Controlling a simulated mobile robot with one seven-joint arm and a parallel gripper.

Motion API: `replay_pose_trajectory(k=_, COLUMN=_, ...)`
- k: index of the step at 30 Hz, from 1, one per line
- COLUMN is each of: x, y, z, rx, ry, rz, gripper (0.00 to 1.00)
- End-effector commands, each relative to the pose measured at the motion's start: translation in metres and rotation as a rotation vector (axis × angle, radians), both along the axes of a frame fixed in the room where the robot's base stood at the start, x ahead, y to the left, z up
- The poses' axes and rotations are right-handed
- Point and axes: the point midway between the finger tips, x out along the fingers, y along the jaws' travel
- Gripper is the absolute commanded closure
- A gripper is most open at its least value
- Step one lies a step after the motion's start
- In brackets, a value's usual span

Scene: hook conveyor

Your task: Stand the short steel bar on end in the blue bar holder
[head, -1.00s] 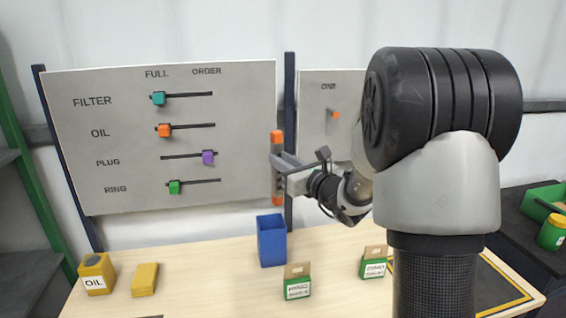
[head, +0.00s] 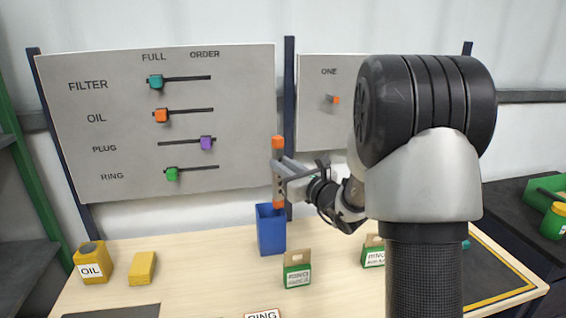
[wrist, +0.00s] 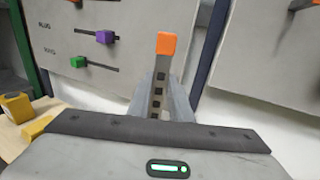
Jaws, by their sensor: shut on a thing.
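The short steel bar (head: 279,183) has orange ends and stands upright in my gripper (head: 280,173), which is shut on its middle. Its lower orange end is at the height of the mouth of the blue bar holder (head: 271,236), at or just above the opening; I cannot tell whether it is inside. The holder is an open-topped blue box on the table. In the wrist view the bar (wrist: 160,80) shows between the fingers with its orange top, and the holder is hidden.
A white board with coloured sliders (head: 165,125) stands behind on the left. A yellow oil can (head: 91,263), a yellow block (head: 142,268) and green ring boxes (head: 297,272) stand on the wooden table (head: 205,275). A dark post (head: 289,100) rises behind the holder.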

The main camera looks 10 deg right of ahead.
Motion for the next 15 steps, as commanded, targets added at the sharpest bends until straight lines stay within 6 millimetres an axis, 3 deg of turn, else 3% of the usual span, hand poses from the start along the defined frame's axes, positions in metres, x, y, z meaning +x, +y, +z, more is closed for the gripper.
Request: replay_pose_trajectory(k=15, x=0.0, y=0.001, z=-0.044, rx=0.0, ry=-0.002, rz=0.001, gripper=1.0)
